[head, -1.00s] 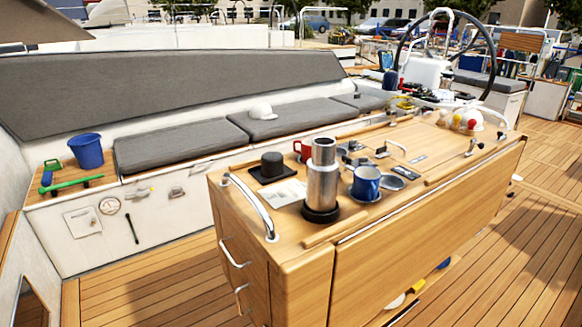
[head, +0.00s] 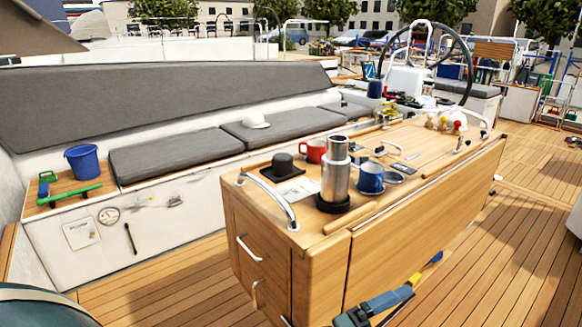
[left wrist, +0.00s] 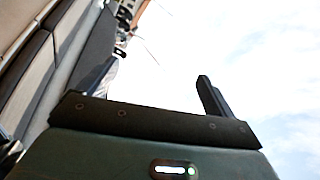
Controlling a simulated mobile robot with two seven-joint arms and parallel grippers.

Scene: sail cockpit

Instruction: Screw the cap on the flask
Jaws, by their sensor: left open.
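The flask (head: 336,178) is a silver steel cylinder. It stands upright in a black ring near the table's left end. A short black cylinder (head: 283,163), which looks like the cap, sits on a dark square mat (head: 290,171) left of the flask, apart from it. My left gripper (left wrist: 157,85) is open in the left wrist view, with nothing between its fingers. Its fingers point past grey cushions towards the sky, and neither flask nor cap shows there. In the head view a dark green part of mine shows at the lower left.
A red mug (head: 313,151) and a blue mug (head: 371,177) stand close to the flask. A curved metal handrail (head: 273,196) edges the table's left end. A blue-grey object (head: 388,302) shows low in front of the table. The bench carries a blue bucket (head: 85,159).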

